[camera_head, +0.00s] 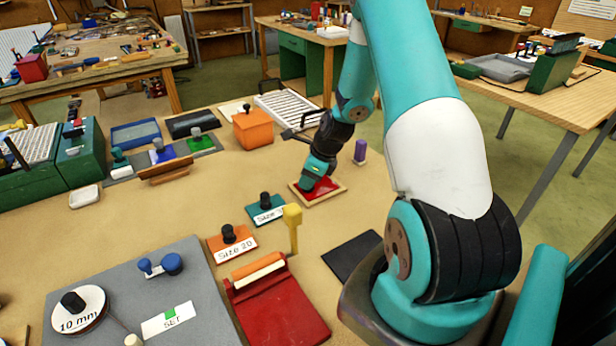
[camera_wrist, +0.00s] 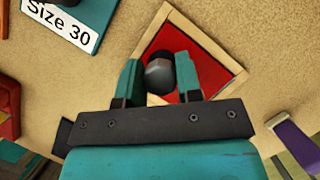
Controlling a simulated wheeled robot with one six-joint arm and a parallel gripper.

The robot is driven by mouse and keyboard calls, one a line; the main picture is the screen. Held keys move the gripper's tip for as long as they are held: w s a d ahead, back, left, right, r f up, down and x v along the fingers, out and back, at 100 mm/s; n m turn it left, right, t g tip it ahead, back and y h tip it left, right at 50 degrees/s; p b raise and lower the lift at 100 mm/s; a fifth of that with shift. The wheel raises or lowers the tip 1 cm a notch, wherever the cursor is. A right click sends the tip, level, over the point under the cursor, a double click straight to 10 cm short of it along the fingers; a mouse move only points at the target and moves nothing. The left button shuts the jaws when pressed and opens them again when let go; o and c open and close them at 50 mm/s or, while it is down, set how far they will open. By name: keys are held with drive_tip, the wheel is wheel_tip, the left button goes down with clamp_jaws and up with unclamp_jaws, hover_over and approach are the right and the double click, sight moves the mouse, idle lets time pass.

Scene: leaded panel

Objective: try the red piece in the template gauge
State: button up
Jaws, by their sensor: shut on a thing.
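The red piece (camera_wrist: 215,76) is a flat red panel with a dark grey knob. My gripper (camera_wrist: 158,76) is shut on that knob from above. The template gauge (camera_wrist: 204,37) appears to be the light wooden square frame around the red piece. In the head view the red piece (camera_head: 326,185) lies within the frame (camera_head: 326,198), below my gripper (camera_head: 316,178). The red reaches close to the frame's inner edges in the wrist view. My gripper hides the near part of the piece, and I cannot tell whether it sits fully down.
A teal "Size 30" block (camera_head: 266,212) and an orange "Size 20" block (camera_head: 231,246) stand nearby, with a yellow upright (camera_head: 293,225) between them and my arm. A purple post (camera_head: 360,151) stands right of the frame.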

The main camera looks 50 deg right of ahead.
drive_tip(key=shift+f, duration=0.15)
drive_tip(key=o, duration=0.9)
drive_tip(key=shift+o, duration=0.2)
drive_tip(key=b+v, duration=0.2)
drive_tip(key=v, duration=1.5)
drive_tip(key=shift+r, duration=0.25)
drive_tip(key=shift+a, duration=0.1)
drive_tip(key=a+r+n+g+y, duration=0.1)
drive_tip(key=a+r+n, duration=0.2)
drive_tip(key=a+n, duration=0.6)
drive_tip(key=a+r+n+g, duration=0.1)
drive_tip(key=a+r+n, duration=0.1)
drive_tip(key=a+n, duration=0.75)
drive_tip(key=s+a+r+n+g, duration=0.2)
drive_tip(key=s+a+r+n, duration=0.1)
drive_tip(key=s+a+n, duration=1.2)
drive_tip(key=a+n, duration=0.3)
drive_tip(key=shift+s+a+n+y, duration=0.35)
drive_tip(key=shift+a+y, duration=0.05)
